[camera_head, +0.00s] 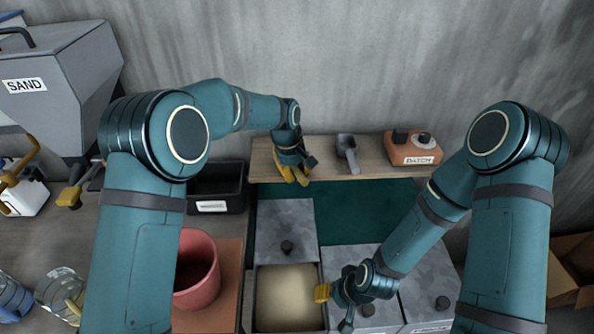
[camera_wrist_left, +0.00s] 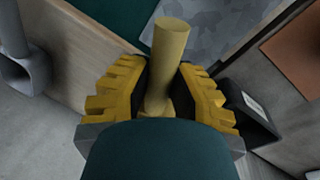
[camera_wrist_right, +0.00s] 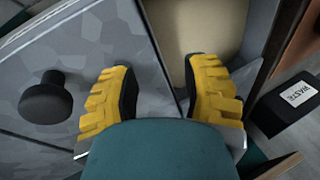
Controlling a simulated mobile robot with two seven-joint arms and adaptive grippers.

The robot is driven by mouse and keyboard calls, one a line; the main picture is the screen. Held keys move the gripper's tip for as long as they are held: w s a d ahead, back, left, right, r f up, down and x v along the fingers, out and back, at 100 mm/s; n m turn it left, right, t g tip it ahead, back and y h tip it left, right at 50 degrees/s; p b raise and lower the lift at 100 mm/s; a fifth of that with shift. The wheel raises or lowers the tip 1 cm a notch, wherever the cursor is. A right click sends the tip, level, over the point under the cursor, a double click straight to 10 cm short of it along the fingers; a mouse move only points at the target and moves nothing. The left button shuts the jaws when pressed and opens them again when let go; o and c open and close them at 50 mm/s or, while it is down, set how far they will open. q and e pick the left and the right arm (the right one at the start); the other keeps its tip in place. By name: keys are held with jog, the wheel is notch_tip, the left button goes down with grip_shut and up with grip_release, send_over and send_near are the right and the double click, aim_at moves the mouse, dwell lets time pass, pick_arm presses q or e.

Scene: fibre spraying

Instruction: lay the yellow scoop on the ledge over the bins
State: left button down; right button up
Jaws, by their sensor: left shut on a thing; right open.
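The yellow scoop (camera_wrist_left: 170,60) shows in the left wrist view as a yellow handle between the fingers. My left gripper (camera_head: 293,174) is shut on it at the left part of the wooden ledge (camera_head: 372,166), over the bins. The scoop's bowl is hidden, and I cannot tell whether the scoop touches the ledge. My right gripper (camera_head: 328,293) is open and empty at the right edge of the open bin (camera_head: 290,298), which holds pale material. The right wrist view shows its fingers apart above a grey lid (camera_wrist_right: 80,50) and the bin's edge.
A grey scoop (camera_head: 348,152) and an orange "BATCH" box (camera_head: 413,149) sit on the ledge to the right. A black "WASTE" bin (camera_head: 216,187) and a red bucket (camera_head: 198,270) stand left of the bins. Grey lids with dark knobs (camera_head: 287,247) cover other bins.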

pick_arm(q)
jog(key=shift+f, duration=0.4)
jog(key=c, duration=0.9)
grip_release()
jog(key=shift+o, duration=0.2)
jog(key=shift+r, duration=0.1)
notch_tip(320, 180, up, 12)
jog(key=s+a, duration=0.1)
jog(key=a, duration=0.1)
jog(key=shift+f, duration=0.2)
